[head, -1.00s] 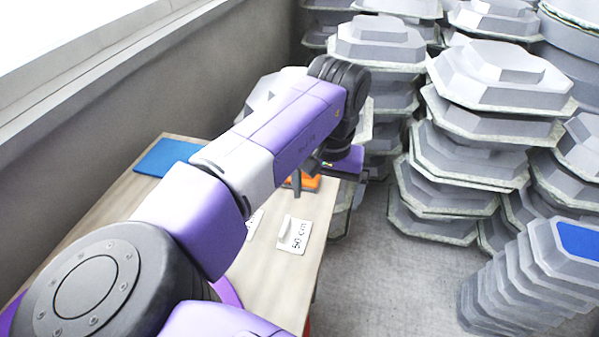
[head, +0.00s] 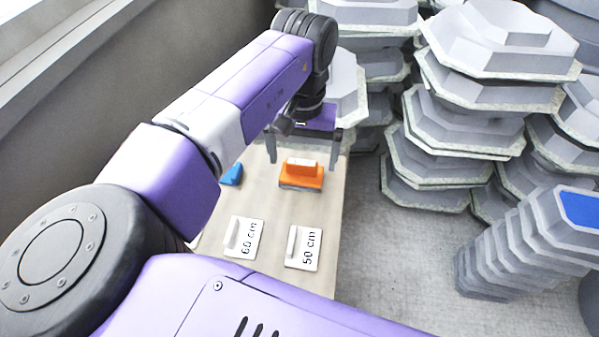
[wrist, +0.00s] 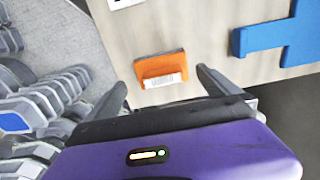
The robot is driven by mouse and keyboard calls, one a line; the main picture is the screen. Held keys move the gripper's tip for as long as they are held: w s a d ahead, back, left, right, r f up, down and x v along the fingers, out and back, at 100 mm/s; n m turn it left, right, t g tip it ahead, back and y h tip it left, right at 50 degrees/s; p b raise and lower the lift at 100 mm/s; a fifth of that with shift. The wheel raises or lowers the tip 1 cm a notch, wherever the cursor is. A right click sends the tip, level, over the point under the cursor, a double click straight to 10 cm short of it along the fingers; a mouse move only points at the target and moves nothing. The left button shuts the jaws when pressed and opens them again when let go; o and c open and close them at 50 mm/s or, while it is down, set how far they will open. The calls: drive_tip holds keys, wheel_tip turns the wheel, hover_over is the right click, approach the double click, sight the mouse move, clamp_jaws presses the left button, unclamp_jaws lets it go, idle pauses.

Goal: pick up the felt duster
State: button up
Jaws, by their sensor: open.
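The felt duster, as I take it, is an orange block (head: 302,180) with a pale grey underside and a white label-like patch. It lies on the wooden table (head: 270,200) near its right edge. The wrist view shows its orange top (wrist: 158,66) just beyond my fingertips. My gripper (head: 302,160) is open and empty, its two fingers apart above the duster. In the wrist view my gripper (wrist: 162,80) has a finger on either side of the duster's near edge. Nothing is between the fingers; they seem not to touch it.
A blue object (head: 231,175) lies left of the duster, partly hidden by my arm; the wrist view shows its T shape (wrist: 275,40). White plates marked 60 cm (head: 243,238) and 50 cm (head: 304,247) lie nearer. Stacked grey moulds (head: 455,130) stand beyond the table's right edge.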

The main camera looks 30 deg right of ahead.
sight(302, 171)
drive_tip(key=shift+w+f+b, duration=0.15)
drive_tip(key=shift+f+b, duration=1.35)
drive_tip(key=shift+f, duration=0.05)
drive_tip(key=shift+w+f+b, duration=0.15)
drive_tip(key=shift+f+b, duration=1.3)
drive_tip(key=shift+f, duration=0.1)
drive_tip(key=c, duration=1.2)
drive_tip(key=shift+r, duration=0.1)
wheel_tip(302, 171, up, 10)
drive_tip(key=p, duration=0.9)
drive_tip(key=shift+d, duration=0.1)
wheel_tip(302, 171, up, 10)
